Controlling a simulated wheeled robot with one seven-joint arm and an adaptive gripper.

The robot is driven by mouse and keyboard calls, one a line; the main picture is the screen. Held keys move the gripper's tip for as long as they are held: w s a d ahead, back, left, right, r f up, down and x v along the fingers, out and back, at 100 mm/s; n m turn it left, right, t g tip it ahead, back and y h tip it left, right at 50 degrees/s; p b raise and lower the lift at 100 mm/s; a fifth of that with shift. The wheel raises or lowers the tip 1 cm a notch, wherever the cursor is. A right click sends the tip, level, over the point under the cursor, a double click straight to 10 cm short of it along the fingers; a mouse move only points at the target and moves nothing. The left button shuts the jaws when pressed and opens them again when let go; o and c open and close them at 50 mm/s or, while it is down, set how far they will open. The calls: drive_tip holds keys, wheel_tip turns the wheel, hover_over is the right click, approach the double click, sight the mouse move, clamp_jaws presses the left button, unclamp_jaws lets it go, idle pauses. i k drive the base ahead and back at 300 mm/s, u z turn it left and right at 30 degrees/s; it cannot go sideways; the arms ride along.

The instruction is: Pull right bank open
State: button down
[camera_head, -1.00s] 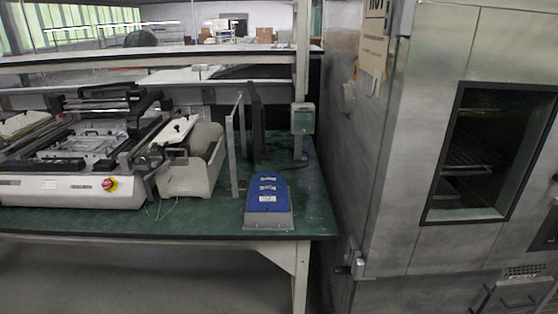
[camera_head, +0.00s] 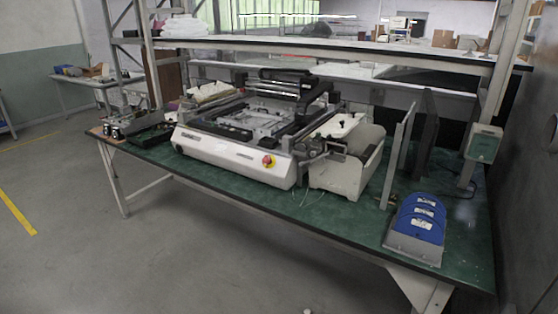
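I see nothing that I can clearly identify as the right bank in the current view. A tiny pale spot shows at the bottom edge, too small to identify.
A green-topped workbench (camera_head: 345,218) spans the middle, bearing a white machine (camera_head: 235,155) with a red button, a beige unit (camera_head: 335,175) and a blue-and-grey device (camera_head: 418,225). A shelf (camera_head: 330,50) runs above. Open floor (camera_head: 100,255) lies at front left.

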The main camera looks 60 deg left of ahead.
sight(346, 173)
drive_tip(key=u, duration=1.6)
